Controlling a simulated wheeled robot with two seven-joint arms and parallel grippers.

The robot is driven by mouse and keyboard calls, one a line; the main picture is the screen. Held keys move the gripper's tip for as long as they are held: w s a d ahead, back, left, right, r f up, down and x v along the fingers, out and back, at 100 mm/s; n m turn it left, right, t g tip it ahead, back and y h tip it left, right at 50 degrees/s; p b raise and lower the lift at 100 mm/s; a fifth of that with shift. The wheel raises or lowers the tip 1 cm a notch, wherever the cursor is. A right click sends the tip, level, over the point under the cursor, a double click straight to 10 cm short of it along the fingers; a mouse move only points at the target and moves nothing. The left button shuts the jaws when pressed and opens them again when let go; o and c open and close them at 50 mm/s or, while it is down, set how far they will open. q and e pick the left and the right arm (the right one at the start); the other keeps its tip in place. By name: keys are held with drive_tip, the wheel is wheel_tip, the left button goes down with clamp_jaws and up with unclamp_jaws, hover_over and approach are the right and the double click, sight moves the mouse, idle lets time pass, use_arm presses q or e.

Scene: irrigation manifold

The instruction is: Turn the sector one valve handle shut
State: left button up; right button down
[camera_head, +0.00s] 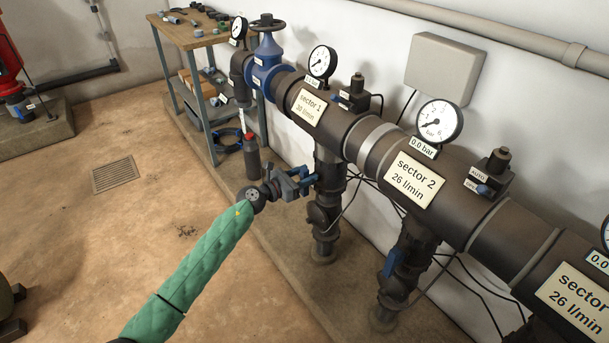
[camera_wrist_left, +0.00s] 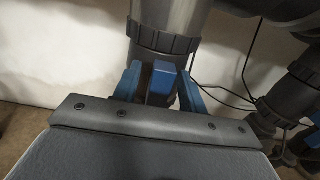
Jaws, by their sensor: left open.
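The sector one valve (camera_head: 328,180) sits on the vertical pipe below the "sector 1" label (camera_head: 309,107). My left gripper (camera_head: 303,180) is in front of this valve, with its blue fingers pointing at it. In the left wrist view the blue valve handle (camera_wrist_left: 163,82) stands between the two spread fingers of the gripper (camera_wrist_left: 160,88). A narrow gap shows beside the handle; I cannot tell whether a finger touches it. In the head view the gripper hides most of the handle. My right gripper is not in view.
The sector two valve has a blue handle (camera_head: 390,263) on the pipe to the right. Thin black cables (camera_head: 352,190) hang near the pipes. A dark bottle with a red cap (camera_head: 251,158) stands left of the gripper. A workbench (camera_head: 186,38) is at the back; the floor at left is mostly clear.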

use_arm(q)
clamp_jaws()
